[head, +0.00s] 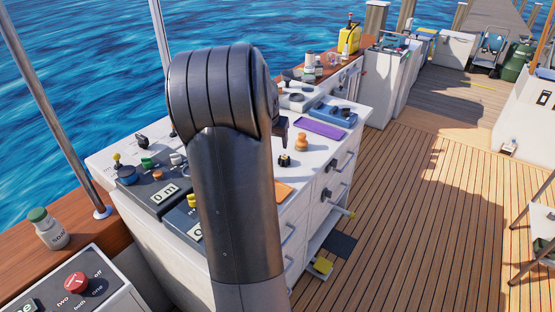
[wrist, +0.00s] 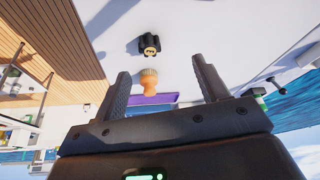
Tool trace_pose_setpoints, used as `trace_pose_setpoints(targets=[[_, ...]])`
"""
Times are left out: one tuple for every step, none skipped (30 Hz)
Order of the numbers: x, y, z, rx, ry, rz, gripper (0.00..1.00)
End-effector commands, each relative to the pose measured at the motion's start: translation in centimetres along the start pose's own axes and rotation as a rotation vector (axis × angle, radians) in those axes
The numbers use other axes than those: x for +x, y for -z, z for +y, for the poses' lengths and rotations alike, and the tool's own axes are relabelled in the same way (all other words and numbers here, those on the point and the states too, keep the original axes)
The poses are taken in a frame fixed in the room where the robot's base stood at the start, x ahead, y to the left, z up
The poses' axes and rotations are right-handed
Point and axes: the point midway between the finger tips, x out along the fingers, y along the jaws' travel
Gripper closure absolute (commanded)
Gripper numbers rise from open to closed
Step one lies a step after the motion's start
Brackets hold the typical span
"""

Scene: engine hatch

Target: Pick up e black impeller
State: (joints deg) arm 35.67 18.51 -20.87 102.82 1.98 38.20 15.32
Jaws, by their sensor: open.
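The black impeller (head: 284,160) is a small dark finned piece with a brass-coloured centre. It stands on the white counter top (head: 330,146) near its front edge. In the wrist view the impeller (wrist: 149,44) shows upper centre, beyond my fingertips and apart from them. My gripper (wrist: 161,66) is open, with nothing touching its fingers. My arm hides most of my gripper there.
A purple mat (head: 320,128) and a blue tray (head: 335,115) lie farther back on the counter. An orange flat piece (head: 284,191) lies near the front edge. Control panels (head: 150,185) with knobs sit left of my arm. Drawer handles (head: 340,165) stick out over the deck.

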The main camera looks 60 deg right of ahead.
Motion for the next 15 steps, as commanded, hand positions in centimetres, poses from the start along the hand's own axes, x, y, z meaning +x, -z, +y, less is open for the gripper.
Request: trace_pose_setpoints(targets=[[0.9,0.7,1.0,0.019,-0.017,0.001,0.33],[1.3,1.0,1.4,0.027,-0.023,0.002,0.33],[1.6,1.3,1.7,0.035,-0.029,0.005,0.33],[1.8,1.4,1.9,0.04,-0.032,0.006,0.33],[2.0,1.6,2.1,0.043,-0.035,0.006,0.33],[2.3,1.6,2.2,0.046,-0.038,0.006,0.33],[2.5,1.7,2.3,0.047,-0.039,0.006,0.33],[2.8,1.7,2.3,0.048,-0.039,0.005,0.33],[3.2,1.7,2.4,0.048,-0.039,0.005,0.33],[3.5,1.6,2.4,0.048,-0.039,0.004,0.33],[4.0,1.6,2.4,0.048,-0.039,0.004,0.33],[4.6,1.6,2.4,0.047,-0.04,0.004,0.33],[5.1,1.6,2.4,0.047,-0.04,0.003,0.33],[5.6,1.6,2.4,0.047,-0.04,0.003,0.33],[6.3,1.6,2.5,0.047,-0.04,0.004,0.33]])
